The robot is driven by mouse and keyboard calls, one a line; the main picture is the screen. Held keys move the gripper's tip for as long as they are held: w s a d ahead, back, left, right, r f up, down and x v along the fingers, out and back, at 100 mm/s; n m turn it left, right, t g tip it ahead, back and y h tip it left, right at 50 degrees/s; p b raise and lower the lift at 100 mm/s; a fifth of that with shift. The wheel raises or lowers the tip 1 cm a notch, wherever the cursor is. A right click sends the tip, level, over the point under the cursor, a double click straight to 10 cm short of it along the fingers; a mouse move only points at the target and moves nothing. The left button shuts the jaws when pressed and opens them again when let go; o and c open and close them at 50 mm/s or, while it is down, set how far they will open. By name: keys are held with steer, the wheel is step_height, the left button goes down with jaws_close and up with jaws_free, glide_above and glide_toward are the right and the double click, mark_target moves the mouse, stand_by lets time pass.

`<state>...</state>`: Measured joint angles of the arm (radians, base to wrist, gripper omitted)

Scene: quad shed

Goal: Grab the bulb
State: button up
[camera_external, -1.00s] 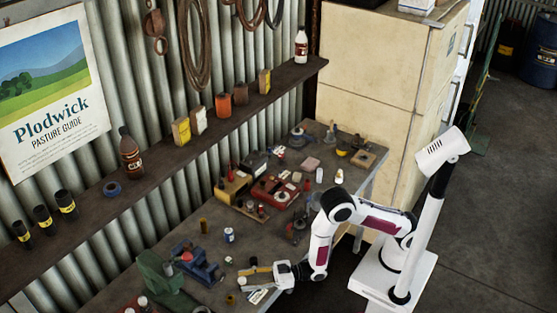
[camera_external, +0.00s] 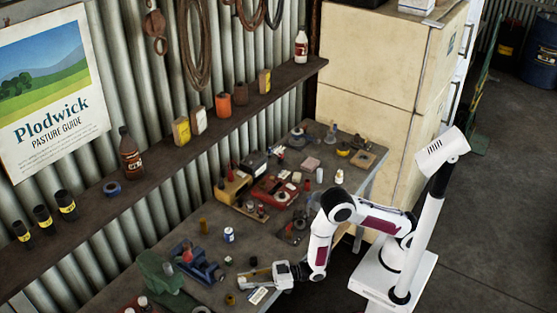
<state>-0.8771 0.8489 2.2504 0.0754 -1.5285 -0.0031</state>
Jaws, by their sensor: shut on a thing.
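My gripper (camera_external: 250,280) is low over the front part of the workbench, left of the arm's elbow. It points left and its fingers are closed together on a small pale thing (camera_external: 242,281) at the tips. This looks like the bulb, but it is small and partly hidden by the fingers, so its shape is hard to make out.
The workbench (camera_external: 215,258) is cluttered. A blue vise (camera_external: 197,264) stands left of my gripper, with a green machine (camera_external: 160,278) beyond it. A white-and-blue can (camera_external: 229,235) stands behind, and a yellow ring (camera_external: 230,299) and a white-labelled box (camera_external: 259,295) lie close by.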

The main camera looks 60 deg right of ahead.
steer(key=shift+r, duration=0.15)
steer(key=shift+r, duration=4.85)
